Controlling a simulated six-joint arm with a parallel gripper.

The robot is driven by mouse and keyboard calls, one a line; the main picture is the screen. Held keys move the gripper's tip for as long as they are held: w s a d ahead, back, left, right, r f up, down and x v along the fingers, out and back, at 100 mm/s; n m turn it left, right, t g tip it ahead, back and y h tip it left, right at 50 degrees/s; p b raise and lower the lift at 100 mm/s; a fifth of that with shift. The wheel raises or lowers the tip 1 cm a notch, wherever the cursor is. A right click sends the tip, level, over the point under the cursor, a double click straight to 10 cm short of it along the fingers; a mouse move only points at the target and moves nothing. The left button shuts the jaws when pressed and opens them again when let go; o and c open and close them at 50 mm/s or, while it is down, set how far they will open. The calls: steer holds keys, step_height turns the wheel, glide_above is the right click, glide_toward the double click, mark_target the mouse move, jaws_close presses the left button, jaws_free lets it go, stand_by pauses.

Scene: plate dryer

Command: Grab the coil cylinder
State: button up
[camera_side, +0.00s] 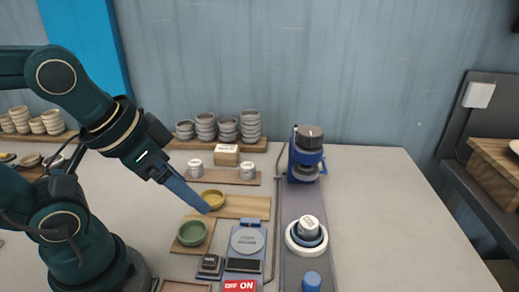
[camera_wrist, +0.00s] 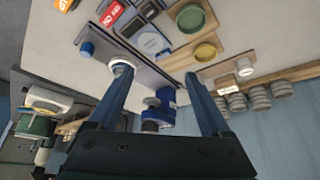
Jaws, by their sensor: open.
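My gripper (camera_side: 205,208) hangs above the table beside the yellow bowl in the side view. In the wrist view my gripper (camera_wrist: 158,77) has its two blue fingers spread wide with nothing between them. Which thing is the coil cylinder I cannot tell for sure. A white labelled cylinder (camera_side: 308,227) sits in a blue and white round holder on the grey strip, right of my gripper. Two small pale labelled cylinders, a left one (camera_side: 195,168) and a right one (camera_side: 247,170), stand on a wooden board behind my gripper.
A yellow bowl (camera_side: 213,199) and a green bowl (camera_side: 192,233) sit on wooden boards. A scale (camera_side: 247,240), a blue machine (camera_side: 306,155) and a blue cylinder (camera_side: 312,281) stand to the right. Stacked cups (camera_side: 228,128) line the back. The table's right side is clear.

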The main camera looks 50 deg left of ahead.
steer(key=w+a+r+m+t+y, duration=0.25)
steer(key=w+r+t, duration=0.4)
steer(key=w, duration=0.45)
steer(key=m+g+h, duration=0.3)
steer(key=m+h, duration=0.7)
steer(key=h, duration=0.3)
glide_above(307, 222)
steer(key=s+a, duration=0.2)
steer(key=a, duration=0.2)
step_height(307, 222, down, 11)
steer(key=shift+n+g, duration=0.45)
steer(key=shift+n, duration=0.4)
steer(key=f, duration=0.1)
steer(key=s+f, duration=0.1)
steer(key=f, duration=0.2)
steer(key=shift+s+a+f, duration=0.15)
steer(key=shift+s+a, duration=0.25)
steer(key=shift+f, duration=0.25)
steer(key=shift+w+d+f, duration=0.1)
steer(key=shift+w+f, duration=0.05)
steer(key=shift+x, duration=2.2)
